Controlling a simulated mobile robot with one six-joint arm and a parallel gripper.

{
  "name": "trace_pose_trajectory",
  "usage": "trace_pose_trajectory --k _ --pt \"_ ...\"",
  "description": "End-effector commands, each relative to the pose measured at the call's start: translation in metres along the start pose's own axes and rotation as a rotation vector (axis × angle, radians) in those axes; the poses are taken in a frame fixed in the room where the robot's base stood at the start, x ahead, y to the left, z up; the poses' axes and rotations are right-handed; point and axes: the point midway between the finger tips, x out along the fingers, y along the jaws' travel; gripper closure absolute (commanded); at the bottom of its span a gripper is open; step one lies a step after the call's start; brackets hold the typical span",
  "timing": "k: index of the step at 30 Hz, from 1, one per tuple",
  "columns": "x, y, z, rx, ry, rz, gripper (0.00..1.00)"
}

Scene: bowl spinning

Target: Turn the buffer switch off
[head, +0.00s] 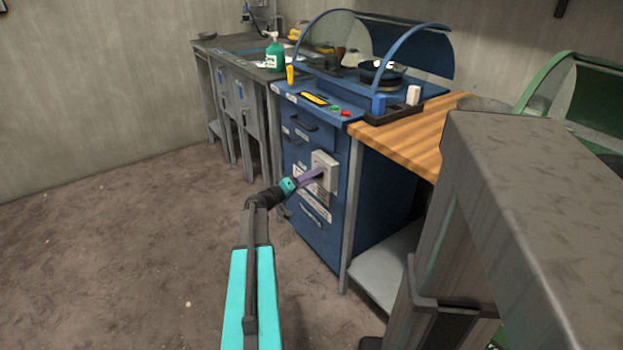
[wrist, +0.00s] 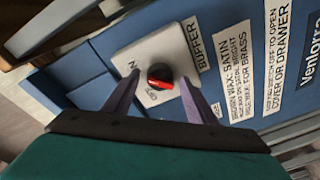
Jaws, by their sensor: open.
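The buffer switch is a round knob (wrist: 160,76), red with a dark part, on a pale plate (wrist: 187,50) marked BUFFER, ON and OFF. In the wrist view the ON mark is left of the knob and OFF is just below it. I cannot tell which mark the knob points to. In the head view the plate (head: 327,160) is on the front of the blue cabinet, and my gripper hides the knob. My gripper (wrist: 159,80) is open, with one purple finger on each side of the knob. Contact is unclear. It also shows in the head view (head: 318,173).
The blue buffing cabinet (head: 318,232) has drawers and labels, with a clear curved hood on top. A wooden bench top (head: 420,138) adjoins on the right. A grey sink bench (head: 235,85) with a green bottle (head: 274,55) stands left. The floor at left is clear.

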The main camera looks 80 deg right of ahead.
Motion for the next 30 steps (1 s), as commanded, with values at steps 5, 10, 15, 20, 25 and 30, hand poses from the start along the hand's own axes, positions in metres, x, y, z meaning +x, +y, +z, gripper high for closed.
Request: trace_pose_trajectory --k 5,10,15,20,25,30 --pt "0.0046 0.0002 0.0 0.0 0.0 0.0 0.48" --pt "0.0044 0.0003 0.0001 0.0 0.0 0.0 0.48" --pt "0.0042 0.0003 0.0001 0.0 0.0 0.0 0.7" --pt "-0.0001 0.002 0.0019 0.0 0.001 0.0 0.88" --pt "0.0033 0.0011 0.0003 -0.006 -0.001 0.001 0.88" --pt "0.0042 0.0017 -0.0005 -0.037 -0.003 -0.002 0.88"
